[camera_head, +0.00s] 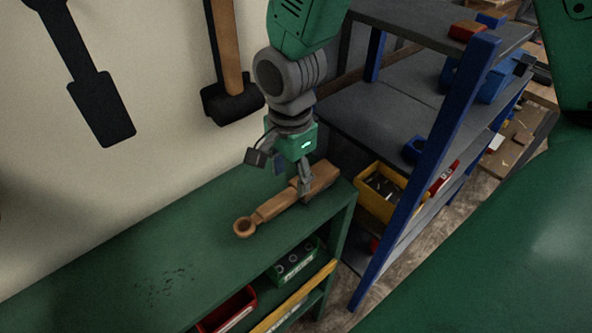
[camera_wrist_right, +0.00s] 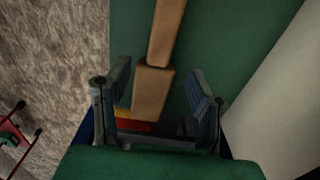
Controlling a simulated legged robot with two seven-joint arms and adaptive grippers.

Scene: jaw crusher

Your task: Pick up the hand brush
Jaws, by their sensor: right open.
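The hand brush (camera_head: 265,214) is a brown wooden piece with a ring-shaped handle end. It lies on the green bench top (camera_head: 180,250) near its right end. My right gripper (camera_head: 305,188) is over the wider end of the brush, pointing down, and hides part of it. In the right wrist view the brush (camera_wrist_right: 153,92) runs from the top edge to between the two open fingers of my right gripper (camera_wrist_right: 160,85). Gaps show between the brush and both fingers. Bristles are not visible. My left gripper is not in view.
A blue-framed grey shelf rack (camera_head: 430,170) stands right of the bench, with a yellow bin (camera_head: 382,190). A green bin (camera_head: 296,262) and a red bin (camera_head: 228,308) sit under the bench top. A hammer (camera_head: 232,100) hangs on the wall behind.

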